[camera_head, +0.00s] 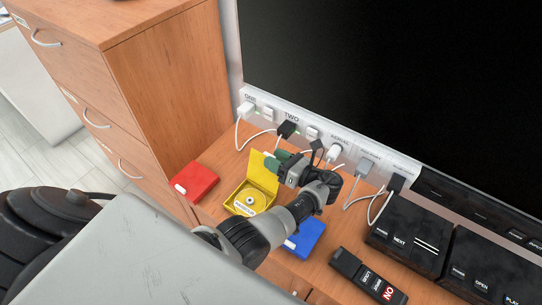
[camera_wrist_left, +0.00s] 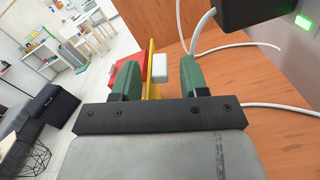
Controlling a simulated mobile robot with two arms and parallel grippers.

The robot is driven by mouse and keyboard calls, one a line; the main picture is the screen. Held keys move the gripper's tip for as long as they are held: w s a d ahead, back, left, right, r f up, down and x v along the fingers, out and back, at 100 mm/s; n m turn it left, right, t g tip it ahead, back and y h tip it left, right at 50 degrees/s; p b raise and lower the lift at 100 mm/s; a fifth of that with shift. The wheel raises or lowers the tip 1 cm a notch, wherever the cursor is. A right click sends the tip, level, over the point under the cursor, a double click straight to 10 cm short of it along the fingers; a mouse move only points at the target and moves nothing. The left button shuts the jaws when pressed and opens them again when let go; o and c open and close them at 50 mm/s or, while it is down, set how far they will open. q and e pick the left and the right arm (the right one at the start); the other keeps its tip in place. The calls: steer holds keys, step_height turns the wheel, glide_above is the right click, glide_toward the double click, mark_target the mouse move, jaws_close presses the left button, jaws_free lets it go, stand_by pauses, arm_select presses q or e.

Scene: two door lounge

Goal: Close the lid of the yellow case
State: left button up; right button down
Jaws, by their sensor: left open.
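The yellow case (camera_head: 233,206) stands open on the wooden top, with a yellow disc (camera_head: 243,199) inside. Its lid (camera_head: 262,171) stands up at the back of the case. My left gripper (camera_head: 275,159) is open at the lid's upper right edge, and my arm hides part of the case's right side. In the left wrist view, the lid (camera_wrist_left: 150,85) shows edge-on as a thin yellow strip between the green fingers of my gripper (camera_wrist_left: 158,77), with a white tab (camera_wrist_left: 159,68) on it. I cannot tell whether a finger touches it. My right gripper is not in view.
A red case (camera_head: 195,181) lies left of the yellow case, and a blue case (camera_head: 306,238) lies to its right, partly under my arm. A power strip (camera_head: 300,127) with plugs and white cables runs behind. A black remote (camera_head: 367,276) and black boxes (camera_head: 410,233) are at right.

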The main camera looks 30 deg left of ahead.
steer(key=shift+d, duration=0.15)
arm_select(q)
steer(key=shift+d, duration=0.1)
jaws_close()
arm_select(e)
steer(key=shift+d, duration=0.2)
arm_select(q)
steer(key=shift+s+r, duration=0.15)
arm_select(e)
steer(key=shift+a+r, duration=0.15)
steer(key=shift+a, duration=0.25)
